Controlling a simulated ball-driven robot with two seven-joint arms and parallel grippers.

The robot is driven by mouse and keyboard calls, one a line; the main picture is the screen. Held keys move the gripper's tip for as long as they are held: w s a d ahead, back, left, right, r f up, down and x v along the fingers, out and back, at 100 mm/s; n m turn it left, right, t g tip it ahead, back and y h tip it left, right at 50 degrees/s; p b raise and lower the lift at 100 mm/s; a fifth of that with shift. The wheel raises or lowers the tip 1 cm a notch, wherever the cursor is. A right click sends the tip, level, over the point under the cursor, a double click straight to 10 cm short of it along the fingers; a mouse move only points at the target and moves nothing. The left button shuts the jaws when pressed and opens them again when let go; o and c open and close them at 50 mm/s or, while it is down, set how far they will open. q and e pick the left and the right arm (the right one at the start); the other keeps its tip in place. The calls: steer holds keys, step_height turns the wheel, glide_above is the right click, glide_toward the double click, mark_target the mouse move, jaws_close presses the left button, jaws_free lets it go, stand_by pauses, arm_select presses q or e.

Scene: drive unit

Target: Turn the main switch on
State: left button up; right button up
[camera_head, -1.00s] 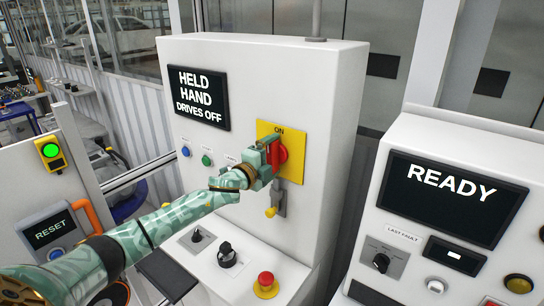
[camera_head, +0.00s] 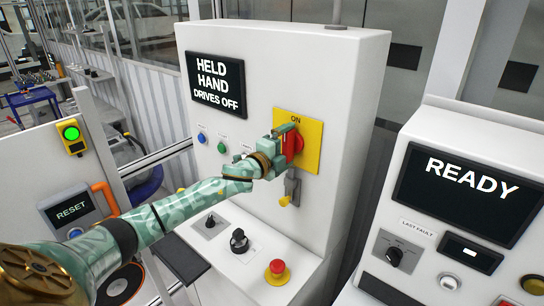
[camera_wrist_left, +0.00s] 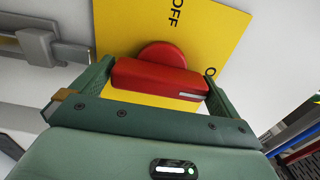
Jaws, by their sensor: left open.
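The main switch is a red rotary handle (camera_head: 296,144) on a yellow plate (camera_head: 312,150) on the white cabinet. "ON" is printed at the top of the plate. My left gripper (camera_head: 285,143) is at the switch, with its fingers open on either side of the red handle. In the left wrist view the red handle (camera_wrist_left: 160,78) lies between the two green fingers; I cannot tell whether they touch it. The white mark on the handle sits at its right end, near a partly hidden letter "O". "OFF" shows at the top of that view. My right gripper is not in view.
A display (camera_head: 217,83) reads "HELD HAND DRIVES OFF". A hasp with a yellow part (camera_head: 288,192) hangs below the switch. A red emergency button (camera_head: 277,270) and black knobs (camera_head: 239,241) sit on the sloped shelf. A second console (camera_head: 466,190) reading "READY" stands right.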

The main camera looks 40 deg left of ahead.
arm_select(q)
steer(key=s+a+b, duration=0.1)
steer(key=s+b, duration=0.2)
steer(key=s, duration=1.2)
steer(key=shift+s+a, duration=0.15)
steer(key=shift+s, duration=0.2)
